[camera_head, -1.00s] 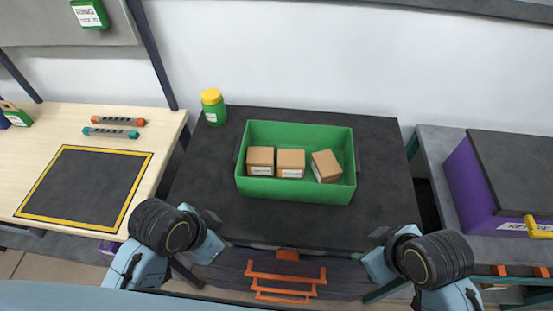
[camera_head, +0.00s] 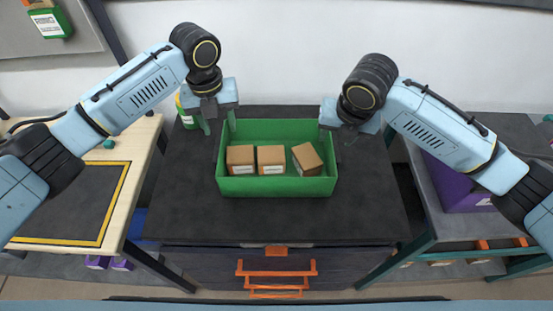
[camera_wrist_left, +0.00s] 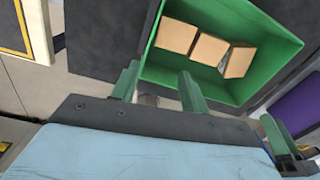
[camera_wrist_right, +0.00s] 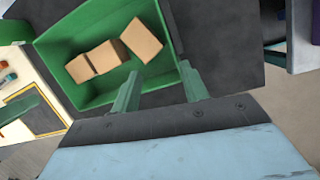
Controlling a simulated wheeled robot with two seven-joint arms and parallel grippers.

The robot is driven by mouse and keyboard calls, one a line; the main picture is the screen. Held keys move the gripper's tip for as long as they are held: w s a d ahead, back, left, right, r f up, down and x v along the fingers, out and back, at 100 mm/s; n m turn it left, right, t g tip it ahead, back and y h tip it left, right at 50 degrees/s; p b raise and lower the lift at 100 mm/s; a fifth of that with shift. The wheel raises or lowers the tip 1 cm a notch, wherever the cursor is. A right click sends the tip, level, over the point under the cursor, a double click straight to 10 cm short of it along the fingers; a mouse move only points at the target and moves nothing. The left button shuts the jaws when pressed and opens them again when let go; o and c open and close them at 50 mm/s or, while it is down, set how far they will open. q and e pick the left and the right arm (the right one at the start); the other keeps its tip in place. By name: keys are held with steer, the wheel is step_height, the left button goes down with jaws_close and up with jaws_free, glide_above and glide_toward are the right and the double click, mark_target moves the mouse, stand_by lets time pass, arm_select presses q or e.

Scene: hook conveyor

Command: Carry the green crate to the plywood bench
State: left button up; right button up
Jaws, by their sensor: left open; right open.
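The green crate (camera_head: 275,187) sits upright on the dark worktop in the middle, with three brown boxes inside. My left gripper (camera_head: 219,128) is open and empty at the crate's back left corner. In the left wrist view its fingers (camera_wrist_left: 158,88) are near the crate's rim. My right gripper (camera_head: 335,130) is open and empty by the crate's right side. In the right wrist view its fingers (camera_wrist_right: 160,90) are near the rim. I cannot tell whether either gripper touches the crate. The plywood bench (camera_head: 134,170) is at the left, partly hidden by my left arm.
A black mat (camera_head: 70,190) with a yellow border lies on the plywood bench. A green jar (camera_head: 187,117) stands behind my left gripper, mostly hidden. A purple box (camera_head: 455,185) is on the right bench, behind my right arm. Orange drawer handles (camera_head: 275,268) are below the worktop.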

mark_target(218, 147)
arm_select(q)
steer(key=shift+m, duration=0.8)
steer(key=w+a+r, duration=0.2)
steer(key=r, duration=0.1)
steer(key=shift+w+a, duration=0.1)
steer(key=shift+a, duration=0.15)
arm_select(e)
steer(key=shift+w+d+r+n+h, duration=0.4)
steer(key=shift+w+d+r+n, duration=0.5)
steer(key=shift+w+d+r, duration=0.15)
steer(key=shift+f, duration=0.15)
arm_select(q)
step_height(218, 147, down, 13)
steer(key=shift+f, duration=0.15)
arm_select(e)
steer(key=x, duration=1.3)
steer(key=shift+s+f, duration=0.1)
steer(key=shift+f, duration=0.05)
arm_select(q)
jaws_close()
arm_select(e)
jaws_close()
